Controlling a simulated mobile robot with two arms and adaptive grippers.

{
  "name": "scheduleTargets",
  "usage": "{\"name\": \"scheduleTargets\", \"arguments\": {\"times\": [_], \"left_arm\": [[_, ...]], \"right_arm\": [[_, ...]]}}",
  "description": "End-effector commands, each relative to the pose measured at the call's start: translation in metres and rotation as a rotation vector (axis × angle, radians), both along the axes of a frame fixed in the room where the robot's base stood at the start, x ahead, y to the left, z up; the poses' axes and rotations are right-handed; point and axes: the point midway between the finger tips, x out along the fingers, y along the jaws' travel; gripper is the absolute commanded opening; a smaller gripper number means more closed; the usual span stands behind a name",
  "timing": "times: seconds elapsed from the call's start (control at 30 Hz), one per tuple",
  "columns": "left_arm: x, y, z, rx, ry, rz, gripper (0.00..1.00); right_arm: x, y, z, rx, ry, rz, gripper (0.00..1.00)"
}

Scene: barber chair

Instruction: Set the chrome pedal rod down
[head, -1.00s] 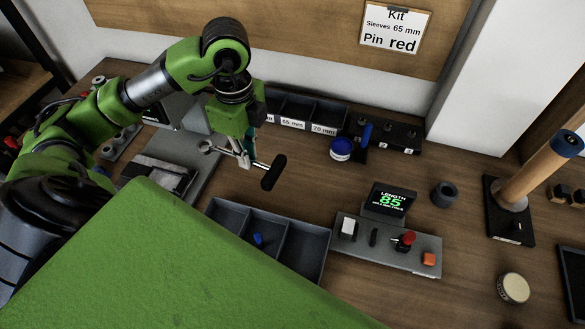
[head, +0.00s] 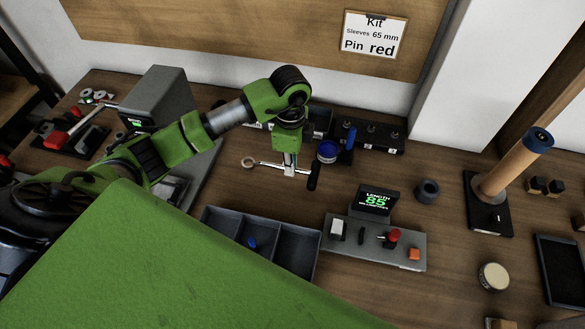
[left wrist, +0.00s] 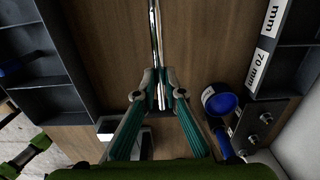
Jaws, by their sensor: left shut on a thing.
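The chrome pedal rod (head: 268,165) has a ring at its left end and a black grip at its right end in the head view. My left gripper (head: 289,172) is shut on it near the black grip. The rod lies roughly level over the wooden table; the gap beneath is hard to judge. In the left wrist view the rod (left wrist: 155,35) runs up from between the fingertips of my left gripper (left wrist: 160,88). Its ring is out of that frame. My right gripper is not in view.
A grey divided tray (head: 322,245) with a blue piece inside stands in front. A gauge (head: 345,247) with a display reading 85 is right of it. A blue-lidded pot (head: 327,152) and labelled bins stand behind. Bare wood lies between gripper and gauge.

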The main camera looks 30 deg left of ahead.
Motion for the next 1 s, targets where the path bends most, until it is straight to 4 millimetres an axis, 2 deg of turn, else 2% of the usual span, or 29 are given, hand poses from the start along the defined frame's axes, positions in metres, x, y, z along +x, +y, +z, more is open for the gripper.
{"name": "scheduleTargets", "arguments": {"times": [0.1, 0.3, 0.7, 0.73, 0.77, 1.0], "left_arm": [[0.006, -0.005, -0.008, -0.001, 0.001, -0.001, 0.0], [0.005, -0.003, -0.033, 0.0, 0.0, 0.0, 0.0], [0.005, -0.003, -0.041, 0.0, -0.002, -0.001, 0.0], [0.005, -0.003, -0.04, 0.0, -0.001, -0.001, 0.18], [0.005, -0.003, -0.04, 0.0, -0.001, -0.001, 0.26], [0.005, -0.003, -0.04, 0.0, -0.001, -0.001, 0.27]], "right_arm": [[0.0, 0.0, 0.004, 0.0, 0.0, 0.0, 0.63], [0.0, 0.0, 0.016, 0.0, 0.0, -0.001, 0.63], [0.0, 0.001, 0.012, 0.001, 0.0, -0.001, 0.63], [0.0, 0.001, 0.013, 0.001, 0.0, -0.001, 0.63], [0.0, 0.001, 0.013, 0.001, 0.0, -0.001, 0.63], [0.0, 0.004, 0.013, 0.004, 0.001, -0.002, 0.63]]}}
